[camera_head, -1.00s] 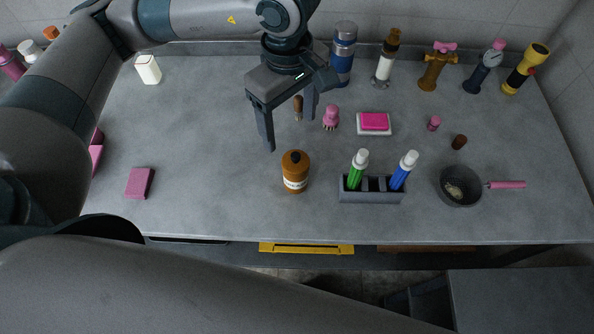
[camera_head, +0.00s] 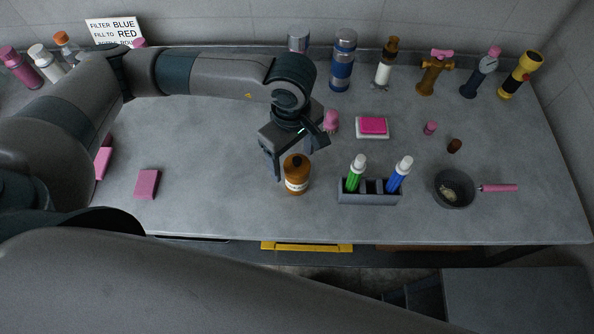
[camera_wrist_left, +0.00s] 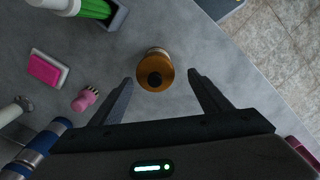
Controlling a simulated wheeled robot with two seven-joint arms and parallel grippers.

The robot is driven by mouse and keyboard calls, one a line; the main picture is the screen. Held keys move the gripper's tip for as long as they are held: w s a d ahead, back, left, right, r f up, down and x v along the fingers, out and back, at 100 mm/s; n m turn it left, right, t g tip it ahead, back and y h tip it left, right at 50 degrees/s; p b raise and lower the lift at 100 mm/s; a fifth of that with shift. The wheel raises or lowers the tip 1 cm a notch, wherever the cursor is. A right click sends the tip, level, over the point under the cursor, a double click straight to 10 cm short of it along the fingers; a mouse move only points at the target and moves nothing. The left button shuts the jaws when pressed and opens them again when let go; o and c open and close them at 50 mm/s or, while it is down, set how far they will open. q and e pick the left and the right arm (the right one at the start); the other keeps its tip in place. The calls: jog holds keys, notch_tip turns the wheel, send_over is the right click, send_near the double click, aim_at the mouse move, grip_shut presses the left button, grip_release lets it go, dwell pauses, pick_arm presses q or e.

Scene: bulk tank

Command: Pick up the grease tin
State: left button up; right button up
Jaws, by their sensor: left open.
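A brown round container with a dark cap and a pale label, apparently the grease tin (camera_head: 297,181), stands upright on the grey counter, left of the marker holder. My left gripper (camera_head: 291,164) is open and points down just behind it, one finger at its left side; the other finger is mostly hidden. In the left wrist view the container (camera_wrist_left: 154,75) lies between and slightly ahead of the two fingertips (camera_wrist_left: 160,78), with a gap on each side. Nothing is held. My right gripper is not in view.
A grey holder (camera_head: 369,198) with a green and a blue marker stands right of the container.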

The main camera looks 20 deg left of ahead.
aim_at(297, 170)
pick_arm(q)
jog(key=shift+f, duration=0.75)
jog(key=shift+d+f+p, duration=0.35)
jog(key=shift+f+p, duration=0.5)
jog(key=shift+p, duration=0.3)
notch_tip(297, 170, down, 2)
jog(key=shift+w+d+f+p, duration=0.1)
jog(key=shift+p, duration=0.45)
jog(key=shift+f, duration=0.65)
jog(key=c, duration=1.3)
